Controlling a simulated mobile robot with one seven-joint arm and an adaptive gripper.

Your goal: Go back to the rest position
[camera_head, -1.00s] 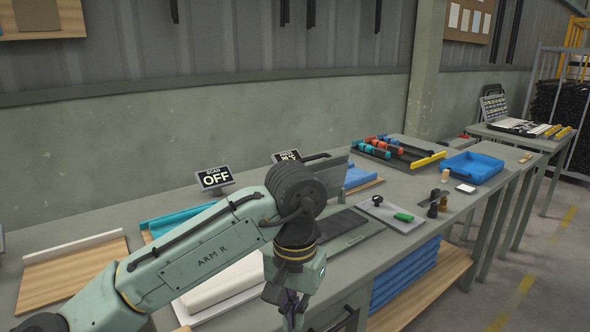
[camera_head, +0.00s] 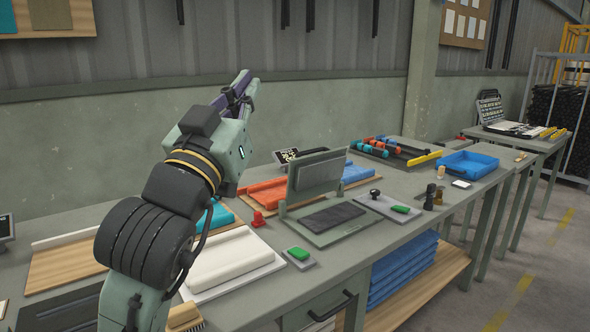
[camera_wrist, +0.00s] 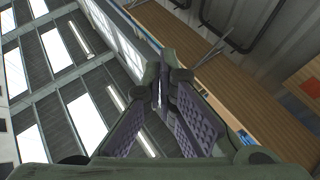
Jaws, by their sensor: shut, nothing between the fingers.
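My gripper (camera_head: 240,88) is raised above the left part of the workbench in the head view, pointing up and to the right. Its purple-padded fingers are together with nothing between them. In the wrist view the fingers (camera_wrist: 160,95) meet, with the roof and wall behind them. My arm bends up from the bottom left and hides part of the bench and the wall behind.
The workbench (camera_head: 340,262) carries a white folded pad (camera_head: 228,262), a grey upright panel device (camera_head: 318,174), a green-topped block (camera_head: 298,254), a red piece (camera_head: 258,218) and a blue tray (camera_head: 468,165).

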